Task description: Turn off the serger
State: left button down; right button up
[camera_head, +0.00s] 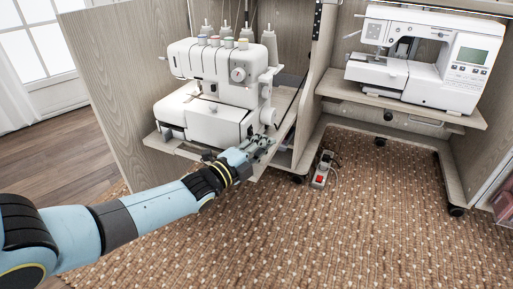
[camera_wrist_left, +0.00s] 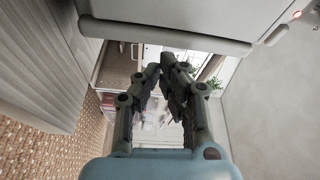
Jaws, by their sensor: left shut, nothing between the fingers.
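The serger (camera_head: 212,88) is a white machine with several thread spools on top, standing on a wooden shelf at the left of the cabinet. My left gripper (camera_head: 262,143) is at its lower right side, near the shelf's front edge. The left wrist view shows the gripper (camera_wrist_left: 166,82) with its fingertips together and nothing between them. A white body (camera_wrist_left: 190,15) fills the top of that view, with a small reddish light (camera_wrist_left: 297,14) at the upper right. I cannot tell whether the fingers touch the serger. My right gripper is not in view.
A white sewing machine (camera_head: 432,58) with a screen stands on the right shelf (camera_head: 440,116). A power strip (camera_head: 321,170) with a red part lies on the brown carpet (camera_head: 300,235). The wooden cabinet door (camera_head: 112,85) stands left of the serger. The carpet in front is mostly clear.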

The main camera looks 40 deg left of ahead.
pick_arm(q)
jog(key=shift+s+a, duration=0.25)
jog(key=shift+a, duration=0.75)
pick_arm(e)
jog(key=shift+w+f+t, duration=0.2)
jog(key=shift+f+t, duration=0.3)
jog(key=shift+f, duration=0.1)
